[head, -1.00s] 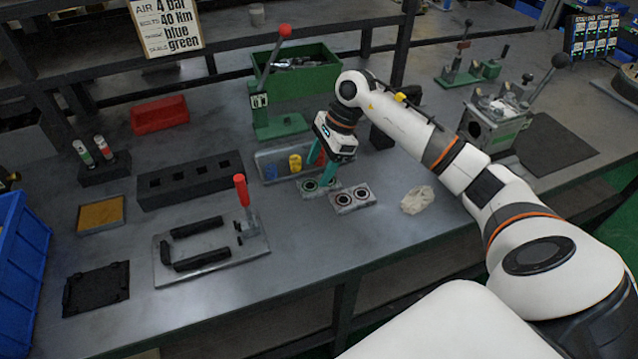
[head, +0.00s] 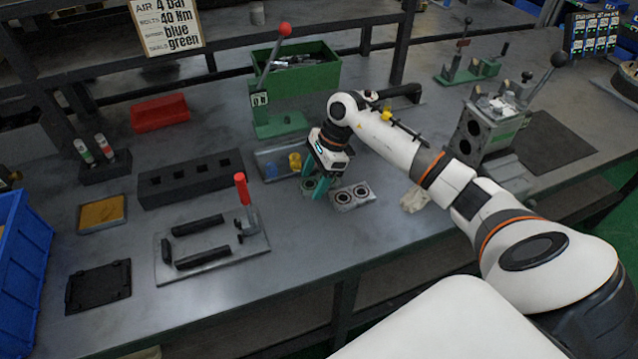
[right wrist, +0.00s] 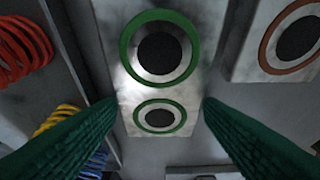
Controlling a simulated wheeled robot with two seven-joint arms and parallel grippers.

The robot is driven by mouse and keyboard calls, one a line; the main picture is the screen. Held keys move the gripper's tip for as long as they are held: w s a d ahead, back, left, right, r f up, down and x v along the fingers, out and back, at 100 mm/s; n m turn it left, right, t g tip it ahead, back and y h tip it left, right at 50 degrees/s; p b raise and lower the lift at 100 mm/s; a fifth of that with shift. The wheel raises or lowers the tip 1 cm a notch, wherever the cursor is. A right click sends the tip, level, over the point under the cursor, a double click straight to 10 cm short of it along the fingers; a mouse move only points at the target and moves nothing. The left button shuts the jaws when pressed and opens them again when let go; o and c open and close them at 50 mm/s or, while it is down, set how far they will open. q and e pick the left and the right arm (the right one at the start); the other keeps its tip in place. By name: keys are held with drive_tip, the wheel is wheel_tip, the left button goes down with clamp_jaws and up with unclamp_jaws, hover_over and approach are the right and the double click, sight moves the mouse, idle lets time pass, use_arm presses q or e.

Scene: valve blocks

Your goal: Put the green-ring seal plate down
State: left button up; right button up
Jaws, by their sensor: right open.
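The green-ring seal plate (right wrist: 146,88) lies on the bench between my right gripper's fingers in the right wrist view, with a gap on each side. It is a grey plate with a larger and a smaller green-ringed dark hole. In the head view the plate (head: 309,188) is mostly hidden behind the fingers. My right gripper (head: 314,186) is open around it, fingertips low. It also shows in the right wrist view (right wrist: 160,108). My left gripper is not in view.
A second seal plate (head: 351,196) with reddish-brown rings lies close on the right. A grey tray (head: 270,171) with red, yellow and blue springs stands on the left. A clamp fixture (head: 212,262) is further left. A crumpled rag (head: 415,199) lies right.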

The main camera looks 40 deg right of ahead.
sight(314, 182)
drive_tip(key=c, duration=1)
drive_tip(key=shift+o, duration=0.2)
drive_tip(key=shift+r+p, duration=0.2)
drive_tip(key=shift+p, duration=0.15)
wheel_tip(314, 182, up, 9)
drive_tip(key=b, duration=0.1)
drive_tip(key=s+a+n+g+h+p, duration=0.2)
drive_tip(key=s+a+n+g+h, duration=0.2)
drive_tip(key=s+a+n, duration=0.9)
drive_tip(key=s+n+g, duration=0.1)
drive_tip(key=s+n, duration=0.1)
drive_tip(key=n, duration=0.5)
drive_tip(key=shift+r+n+p, duration=0.25)
drive_tip(key=shift+n+p, duration=0.05)
drive_tip(key=shift+p, duration=0.1)
